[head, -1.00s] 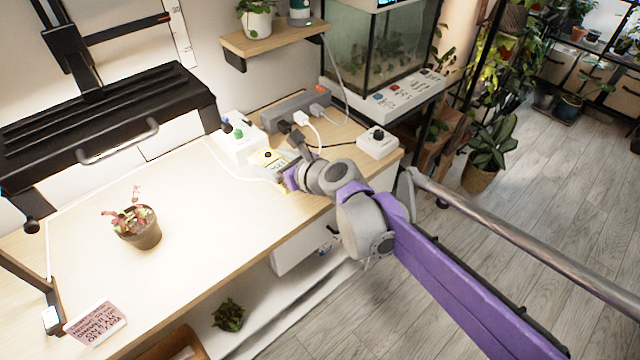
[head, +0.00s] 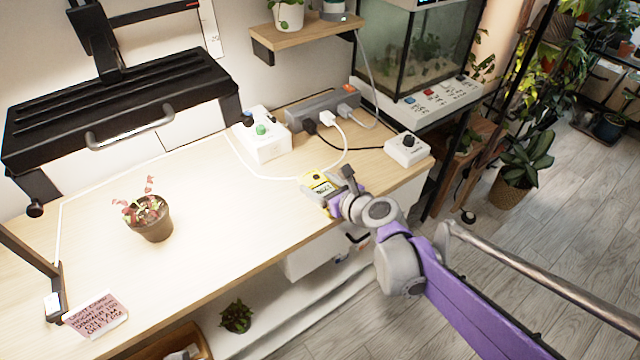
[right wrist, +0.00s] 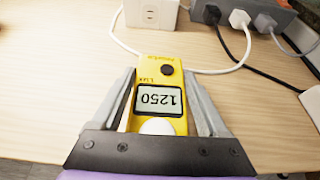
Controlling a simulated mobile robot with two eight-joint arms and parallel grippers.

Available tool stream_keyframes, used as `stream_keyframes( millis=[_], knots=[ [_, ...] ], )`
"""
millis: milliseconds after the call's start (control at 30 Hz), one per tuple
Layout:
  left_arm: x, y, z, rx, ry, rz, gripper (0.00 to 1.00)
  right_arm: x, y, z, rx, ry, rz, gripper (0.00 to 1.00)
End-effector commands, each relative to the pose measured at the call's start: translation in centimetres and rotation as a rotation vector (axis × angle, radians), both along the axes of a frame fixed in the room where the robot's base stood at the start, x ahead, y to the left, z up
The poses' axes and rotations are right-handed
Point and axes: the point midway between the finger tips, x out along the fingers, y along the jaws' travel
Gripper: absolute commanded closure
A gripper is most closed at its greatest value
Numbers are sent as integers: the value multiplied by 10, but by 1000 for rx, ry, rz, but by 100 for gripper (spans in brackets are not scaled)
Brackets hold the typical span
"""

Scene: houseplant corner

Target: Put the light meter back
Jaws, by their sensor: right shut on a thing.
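The light meter (head: 319,184) is a small yellow device with a grey display, near the front edge of the bench, right of centre in the head view. My right gripper (head: 332,195) is shut on it. In the right wrist view the meter (right wrist: 158,100) lies between the two fingers of the gripper (right wrist: 160,84), its display reading 1250 upside down. A dark round button and a white dome show on its face. Whether it touches the bench top or hangs just above is hard to tell. My left gripper is out of view.
A white box with knobs (head: 269,148), a grey power strip (head: 315,107) with plugs and cables, and a white dial box (head: 406,154) stand behind. A potted plant (head: 152,226) and a pink note (head: 96,315) are at left. The bench middle (head: 235,220) is clear.

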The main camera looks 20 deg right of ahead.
Motion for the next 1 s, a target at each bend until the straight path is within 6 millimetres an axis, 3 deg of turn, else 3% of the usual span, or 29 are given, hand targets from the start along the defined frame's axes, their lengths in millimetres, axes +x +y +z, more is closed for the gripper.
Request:
stream_keyframes(
  millis=[100,133,233,567,1000],
  knots=[
    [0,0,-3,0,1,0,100,0,0,-4,0,0,0,98],
    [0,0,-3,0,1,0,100,0,0,-4,0,0,0,18],
    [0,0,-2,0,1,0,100,0,0,-3,0,0,0,0],
    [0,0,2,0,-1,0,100,-2,-1,3,0,0,-1,0],
    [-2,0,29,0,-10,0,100,-77,-29,37,0,-1,-3,0]
  ],
)
